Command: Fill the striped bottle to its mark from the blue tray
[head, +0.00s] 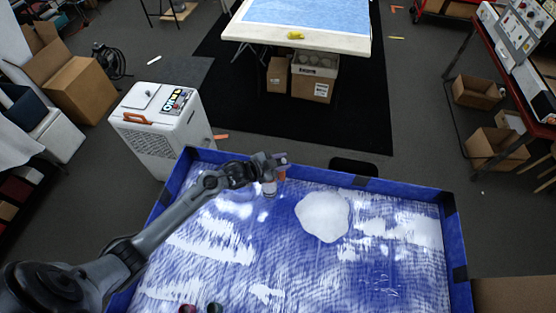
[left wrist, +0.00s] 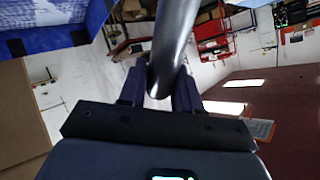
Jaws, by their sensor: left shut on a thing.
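The blue tray (head: 458,240) fills the lower part of the head view. Its floor is smeared with white material, and a white heap (head: 323,215) lies right of its middle. My left gripper (head: 270,168) is over the tray's far left part, left of the heap. In the left wrist view my left gripper (left wrist: 160,88) is shut on a smooth grey rounded thing (left wrist: 173,42). I cannot tell whether it is a bottle or a tool. Two small round tops, one dark red (head: 187,308) and one dark (head: 214,307), show at the bottom edge. I see no stripes or mark.
A white wheeled cabinet (head: 160,125) stands just beyond the tray's far left corner. A light-topped table (head: 300,37) is farther back on a black mat. A cardboard-coloured surface (head: 515,294) is right of the tray. The tray's right side is free of tools.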

